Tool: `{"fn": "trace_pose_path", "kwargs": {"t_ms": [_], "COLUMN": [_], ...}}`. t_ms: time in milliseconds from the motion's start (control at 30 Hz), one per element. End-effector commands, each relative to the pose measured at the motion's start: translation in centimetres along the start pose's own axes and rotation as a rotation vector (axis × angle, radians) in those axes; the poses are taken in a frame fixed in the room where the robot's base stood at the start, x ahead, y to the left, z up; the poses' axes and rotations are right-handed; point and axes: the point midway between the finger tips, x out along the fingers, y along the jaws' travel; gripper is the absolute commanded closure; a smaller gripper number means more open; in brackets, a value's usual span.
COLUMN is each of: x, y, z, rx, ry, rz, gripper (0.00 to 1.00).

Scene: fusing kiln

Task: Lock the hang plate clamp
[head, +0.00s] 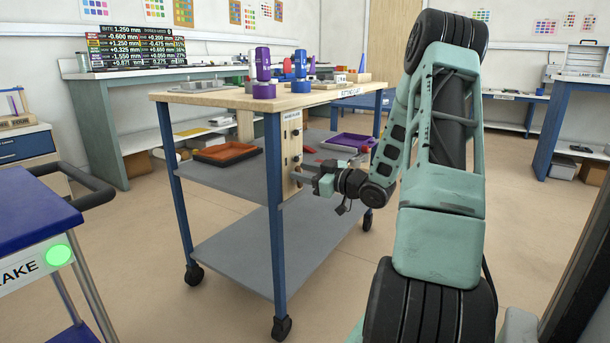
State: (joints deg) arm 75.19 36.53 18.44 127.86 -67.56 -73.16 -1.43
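A pale wooden plate (291,135) hangs upright on the near end of the wheeled work table, with a small label and dark knobs or holes down its face. I take this to be the hang plate; its clamp is too small to make out for sure. My gripper (302,180) is at the lower right side of the plate, very close to it or touching. My green and black wrist comes in from the right. The fingers are small and partly hidden, so I cannot tell whether they hold anything.
The wheeled table (216,98) has a wooden top with purple and blue clamp-like tools (263,75). Its shelf holds an orange tray (226,153) and a purple tray (348,142). A blue cart (34,215) stands at the left. The floor between is clear.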

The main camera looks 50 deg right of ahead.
Motion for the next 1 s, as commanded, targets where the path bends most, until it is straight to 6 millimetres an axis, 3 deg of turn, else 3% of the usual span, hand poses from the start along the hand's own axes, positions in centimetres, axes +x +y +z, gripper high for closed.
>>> {"fn": "trace_pose_path", "kwargs": {"t_ms": [167,333,567,1000], "x": [0.0,0.0,0.0,-0.1], "y": [0.0,0.0,0.1,1.0], "z": [0.0,0.0,-0.3,-0.2], "rx": [0.0,0.0,0.018,0.224], "ry": [0.0,0.0,0.0,-0.001], "rz": [0.0,0.0,-0.001,-0.001], "gripper": [0.62,1.0,1.0,1.0]}}
